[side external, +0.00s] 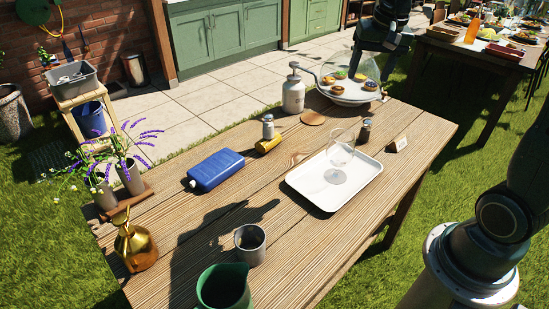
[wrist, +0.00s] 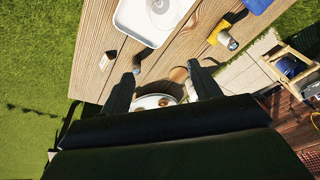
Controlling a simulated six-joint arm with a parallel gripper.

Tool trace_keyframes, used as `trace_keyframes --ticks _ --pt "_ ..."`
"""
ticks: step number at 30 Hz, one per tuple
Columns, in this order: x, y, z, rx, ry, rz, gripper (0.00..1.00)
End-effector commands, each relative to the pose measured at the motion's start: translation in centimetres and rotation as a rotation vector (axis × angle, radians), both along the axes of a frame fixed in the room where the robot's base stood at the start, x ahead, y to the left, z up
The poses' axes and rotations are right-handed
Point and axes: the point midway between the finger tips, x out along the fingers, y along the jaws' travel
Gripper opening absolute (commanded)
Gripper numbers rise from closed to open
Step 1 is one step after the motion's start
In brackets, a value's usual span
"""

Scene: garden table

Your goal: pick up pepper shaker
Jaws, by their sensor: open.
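The pepper shaker (side external: 366,131), small and dark with a grey top, stands upright on the wooden table just behind the white tray (side external: 312,194).
A wine glass (side external: 341,151) stands on the tray. A place card (side external: 397,144), a round wooden coaster (side external: 312,118), a pump bottle (side external: 293,94) and a domed cake stand (side external: 350,98) are close by.

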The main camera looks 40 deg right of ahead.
Motion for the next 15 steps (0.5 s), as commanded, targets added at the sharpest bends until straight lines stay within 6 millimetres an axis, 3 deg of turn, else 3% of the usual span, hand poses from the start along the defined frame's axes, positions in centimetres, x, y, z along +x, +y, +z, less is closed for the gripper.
trace_keyframes --ticks 6,15 --pt "2.9 -4.7 -3.0 0.040 0.051 -0.167 0.62" --pt "5.4 -11.5 -8.4 0.090 0.114 -0.392 0.62"
